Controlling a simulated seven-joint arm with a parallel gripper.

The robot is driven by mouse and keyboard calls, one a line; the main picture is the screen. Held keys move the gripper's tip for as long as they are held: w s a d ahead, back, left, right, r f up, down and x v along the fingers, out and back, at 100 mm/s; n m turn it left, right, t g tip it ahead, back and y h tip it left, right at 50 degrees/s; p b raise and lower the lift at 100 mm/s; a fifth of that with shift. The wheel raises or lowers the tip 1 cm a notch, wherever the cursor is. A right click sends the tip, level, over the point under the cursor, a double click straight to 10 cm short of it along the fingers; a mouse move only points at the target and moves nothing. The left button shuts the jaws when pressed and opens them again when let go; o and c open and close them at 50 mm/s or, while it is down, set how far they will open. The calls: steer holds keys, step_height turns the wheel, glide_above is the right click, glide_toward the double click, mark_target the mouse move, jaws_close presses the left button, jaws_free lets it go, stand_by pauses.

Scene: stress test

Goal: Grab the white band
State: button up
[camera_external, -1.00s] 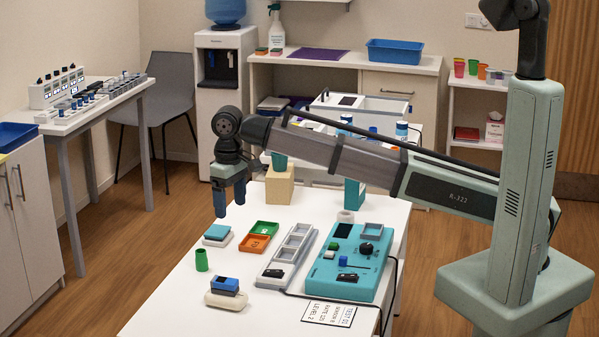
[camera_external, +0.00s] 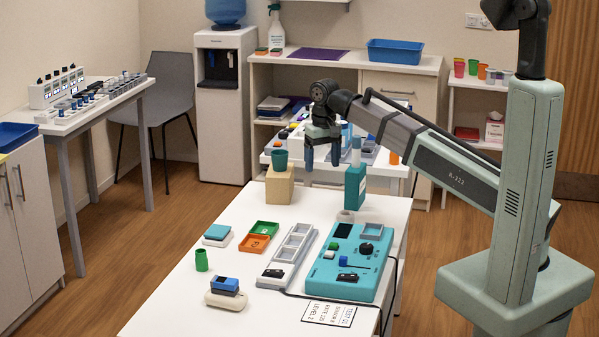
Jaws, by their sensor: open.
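A small white band (camera_external: 345,216) lies on the white table near its back right, just behind the teal control box. A tall teal block (camera_external: 355,187) stands directly behind it. My gripper (camera_external: 322,158) is open and empty, fingers pointing down. In the picture it is above and a little left of the white band, clearly apart from it, between the wooden block and the teal block.
A wooden block (camera_external: 279,186) with a teal cup (camera_external: 281,159) on it stands left of my gripper. The teal control box (camera_external: 348,264) and a grey tray (camera_external: 287,257) lie in front. Green (camera_external: 258,229) and orange (camera_external: 254,243) trays lie further left.

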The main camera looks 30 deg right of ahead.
steer(key=m, duration=0.2)
glide_above(346, 213)
steer(key=a, duration=0.1)
steer(key=f, duration=0.2)
steer(key=shift+s+f+m, duration=0.1)
steer(key=shift+f+m, duration=0.4)
steer(key=shift+f, duration=1.55)
steer(key=shift+s+f+m, duration=0.1)
steer(key=shift+f+m, duration=0.4)
steer(key=shift+f, duration=1.5)
steer(key=shift+s+d+f, duration=0.1)
steer(key=shift+s+f, duration=0.05)
steer(key=shift+f, duration=1.2)
steer(key=shift+s+d+f, duration=0.1)
steer(key=shift+s+f, duration=0.05)
steer(key=shift+f, duration=1.15)
steer(key=shift+c, duration=0.2)
steer(key=c, duration=1.1)
